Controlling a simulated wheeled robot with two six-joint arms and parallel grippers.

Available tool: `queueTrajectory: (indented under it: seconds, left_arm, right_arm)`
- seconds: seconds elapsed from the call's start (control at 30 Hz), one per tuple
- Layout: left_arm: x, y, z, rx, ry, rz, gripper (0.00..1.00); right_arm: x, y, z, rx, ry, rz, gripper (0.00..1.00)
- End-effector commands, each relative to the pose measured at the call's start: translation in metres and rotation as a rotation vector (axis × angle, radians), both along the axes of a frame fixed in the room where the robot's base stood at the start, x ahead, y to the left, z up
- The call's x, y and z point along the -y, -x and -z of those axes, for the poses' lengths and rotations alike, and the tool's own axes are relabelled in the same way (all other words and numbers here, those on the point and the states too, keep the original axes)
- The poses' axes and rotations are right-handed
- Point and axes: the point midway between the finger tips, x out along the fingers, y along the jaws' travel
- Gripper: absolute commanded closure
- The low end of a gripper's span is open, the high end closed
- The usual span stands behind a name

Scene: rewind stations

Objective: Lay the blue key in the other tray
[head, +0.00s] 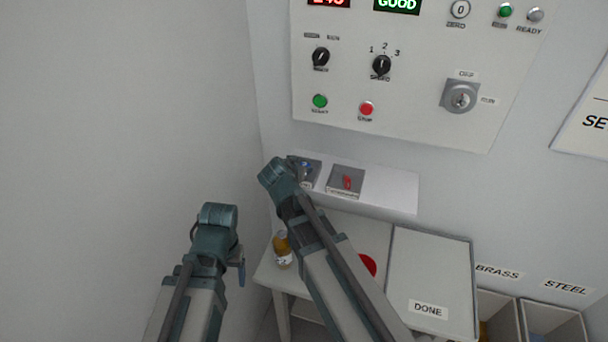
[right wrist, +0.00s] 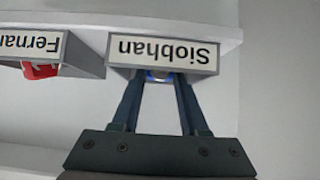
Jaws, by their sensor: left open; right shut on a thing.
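The blue key (right wrist: 159,76) shows only as a small blue patch between my right fingertips in the right wrist view, under the name plate of the tray marked Siobhan (right wrist: 115,56). My right gripper (head: 305,172) is shut on it at that tray, the left grey one (head: 317,170) on the white shelf. Most of the key is hidden. The other tray (head: 359,190) stands just to its right, its label partly cut off as "Fernan" (right wrist: 88,60), with a red key (head: 347,182) in it. My left gripper (head: 241,270) is open and empty, low at the left, away from the trays.
The white shelf (head: 395,190) is bare right of the trays. A control panel (head: 425,110) is above it. Below stand a table with an amber bottle (head: 282,250), a red round thing (head: 367,265) and a DONE board (head: 435,265). Brass and steel bins (head: 550,312) are at lower right.

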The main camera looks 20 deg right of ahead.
Motion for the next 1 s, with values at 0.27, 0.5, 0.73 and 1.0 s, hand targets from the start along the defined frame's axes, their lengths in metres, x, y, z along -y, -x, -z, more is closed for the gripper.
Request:
queueTrajectory:
  seconds: [0.27, 0.5, 0.73, 1.0]
  left_arm:
    - [0.0, -0.0001, 0.0076, 0.0, 0.0, 0.0, 0.26]
    - [0.0, -0.0001, 0.0127, 0.0, 0.0, -0.001, 0.26]
    - [0.0, 0.0, 0.0115, 0.0, 0.0, 0.0, 0.26]
    - [0.0001, 0.0, 0.008, 0.0, 0.0, 0.0, 0.26]
  right_arm:
    - [-0.0038, 0.0013, 0.0076, 0.0, 0.0, 0.001, 1.0]
    - [-0.0036, 0.0012, 0.0128, 0.0, 0.0, 0.001, 0.55]
    - [-0.0036, 0.0012, 0.0115, 0.0, 0.0, 0.001, 0.26]
    - [-0.0036, 0.0012, 0.008, 0.0, 0.0, 0.001, 0.26]
